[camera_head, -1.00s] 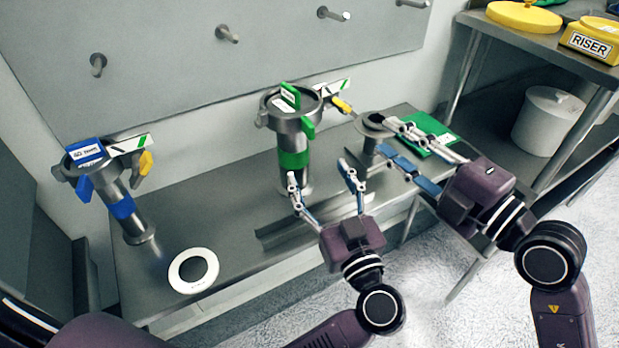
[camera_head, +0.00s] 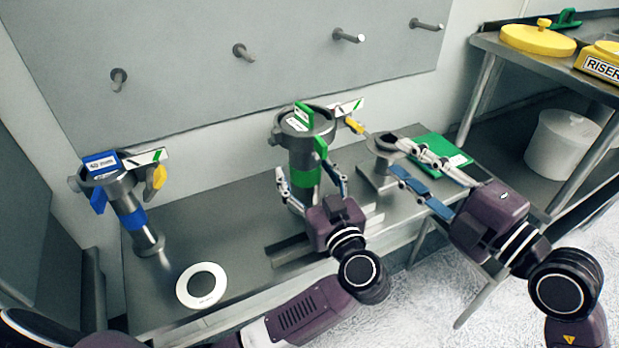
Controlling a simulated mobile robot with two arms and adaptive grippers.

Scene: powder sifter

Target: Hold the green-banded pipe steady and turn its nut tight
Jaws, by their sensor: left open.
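The green-banded pipe (camera_head: 305,160) stands upright on the bench, a grey metal tube with a wide clamped top, green handles and a green band. A yellow wing piece (camera_head: 354,126), seemingly its nut, sticks out at the right of the clamp. My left gripper (camera_head: 304,170) is open, its fingers on either side of the pipe near the green band; contact cannot be told. My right gripper (camera_head: 396,158) is open to the right, its fingers pointing left beside a short flanged metal stand (camera_head: 377,172). It appears to hold nothing.
A blue-banded pipe (camera_head: 128,205) stands at the left of the bench (camera_head: 215,225), near a white ring (camera_head: 201,285). A green plate (camera_head: 440,150) lies behind my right gripper. A side table holds yellow items (camera_head: 538,40). Pegs line the back wall.

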